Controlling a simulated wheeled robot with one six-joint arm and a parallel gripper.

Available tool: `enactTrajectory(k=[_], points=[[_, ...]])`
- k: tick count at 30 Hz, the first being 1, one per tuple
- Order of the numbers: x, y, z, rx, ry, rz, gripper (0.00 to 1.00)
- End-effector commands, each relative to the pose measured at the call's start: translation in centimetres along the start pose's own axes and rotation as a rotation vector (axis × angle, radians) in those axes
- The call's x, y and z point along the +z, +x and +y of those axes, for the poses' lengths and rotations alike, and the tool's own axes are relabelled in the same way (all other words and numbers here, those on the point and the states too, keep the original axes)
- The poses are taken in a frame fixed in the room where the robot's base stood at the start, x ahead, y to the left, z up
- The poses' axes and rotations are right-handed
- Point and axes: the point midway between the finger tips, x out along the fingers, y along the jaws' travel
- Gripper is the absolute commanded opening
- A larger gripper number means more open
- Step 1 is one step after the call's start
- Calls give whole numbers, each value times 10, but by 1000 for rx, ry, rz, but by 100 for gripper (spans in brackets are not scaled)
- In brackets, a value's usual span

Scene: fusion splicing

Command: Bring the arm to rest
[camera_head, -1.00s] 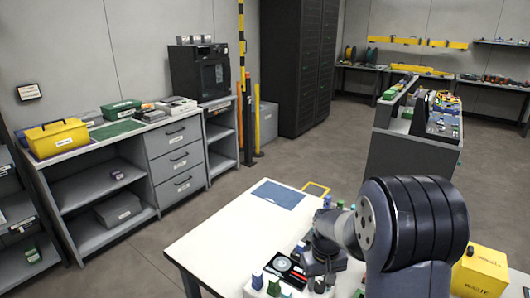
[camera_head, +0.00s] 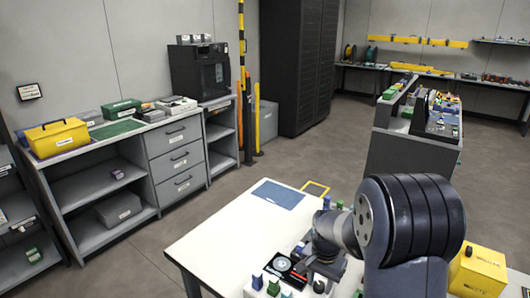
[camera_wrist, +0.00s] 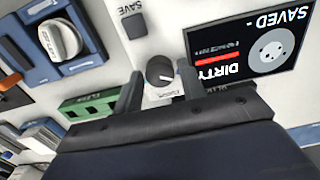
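My gripper (camera_wrist: 160,88) shows in the wrist view with its two dark fingers apart and nothing held between them. A dark round knob (camera_wrist: 160,70) on a white panel (camera_wrist: 150,42) appears in the gap between the fingertips; I cannot tell how far off it is. In the head view my arm reaches over the white table, and its wrist end is low above the devices at the table's near side. The fingertips cannot be made out there.
A black screen (camera_wrist: 252,50) reads "SAVED" and "DIRTY". Beside the knob are a grey square button (camera_wrist: 133,26), a blue fixture (camera_wrist: 50,70) and a green block (camera_wrist: 85,108). A blue mat (camera_head: 278,194) lies on the white table (camera_head: 225,235); a yellow box (camera_head: 478,268) stands right.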

Motion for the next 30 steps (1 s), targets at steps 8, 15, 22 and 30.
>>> enactTrajectory(k=[8, 15, 22, 30], points=[[-1, -15, -1, -2, 150, 3, 39], [0, -34, 0, 0, 147, 0, 39], [0, -37, 0, 0, 146, 0, 39], [0, -36, 1, -1, 143, 1, 39]])
